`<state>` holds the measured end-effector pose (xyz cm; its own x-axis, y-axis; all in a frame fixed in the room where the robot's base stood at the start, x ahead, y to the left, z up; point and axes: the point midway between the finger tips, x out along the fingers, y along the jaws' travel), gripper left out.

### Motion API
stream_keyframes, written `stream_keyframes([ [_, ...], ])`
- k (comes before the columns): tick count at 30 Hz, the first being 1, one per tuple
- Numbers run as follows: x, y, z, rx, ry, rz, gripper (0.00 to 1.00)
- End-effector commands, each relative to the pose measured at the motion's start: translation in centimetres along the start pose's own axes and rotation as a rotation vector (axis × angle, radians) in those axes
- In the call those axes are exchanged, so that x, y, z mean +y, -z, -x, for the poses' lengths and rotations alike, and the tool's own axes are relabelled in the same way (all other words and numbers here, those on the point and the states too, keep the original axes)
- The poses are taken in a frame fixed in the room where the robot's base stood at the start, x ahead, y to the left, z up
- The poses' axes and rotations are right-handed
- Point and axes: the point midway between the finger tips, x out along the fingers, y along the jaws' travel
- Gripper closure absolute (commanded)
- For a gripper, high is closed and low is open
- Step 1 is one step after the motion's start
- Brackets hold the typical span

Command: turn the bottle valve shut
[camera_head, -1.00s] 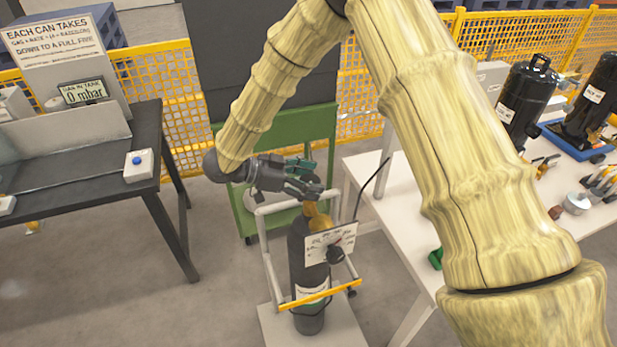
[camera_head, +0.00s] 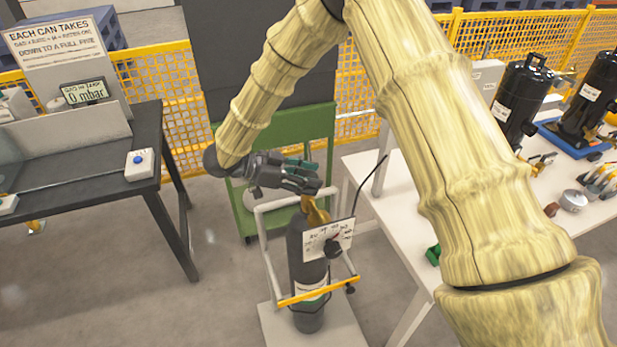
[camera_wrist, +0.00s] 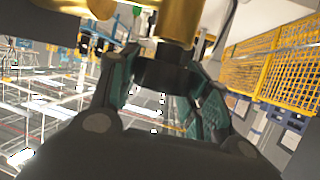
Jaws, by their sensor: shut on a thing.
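The dark gas bottle (camera_head: 306,255) stands upright in a trolley, with a brass valve (camera_head: 316,213) on top. My gripper (camera_head: 308,181) is at the top of the bottle, reaching in from the left. In the wrist view, its green-padded fingers sit on both sides of a dark valve knob (camera_wrist: 168,68) below the brass body (camera_wrist: 178,22). The gripper is shut on this knob. In the head view the fingers hide the knob. How far the knob is turned cannot be told.
The trolley (camera_head: 262,235) has pale rails and a yellow bar. A white table (camera_head: 385,195) with black canisters (camera_head: 522,98) stands right. A dark bench (camera_head: 150,190) stands left, its display (camera_head: 86,92) reading 0 mbar.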

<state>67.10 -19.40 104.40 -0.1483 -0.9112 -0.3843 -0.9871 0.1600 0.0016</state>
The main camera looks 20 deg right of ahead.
Motion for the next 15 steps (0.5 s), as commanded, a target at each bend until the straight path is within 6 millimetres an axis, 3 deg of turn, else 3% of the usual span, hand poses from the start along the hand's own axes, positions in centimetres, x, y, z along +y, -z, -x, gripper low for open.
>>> stream_keyframes([
  [15, -0.24, 0.26, 0.08, -0.002, -0.344, -0.148, 0.75],
])
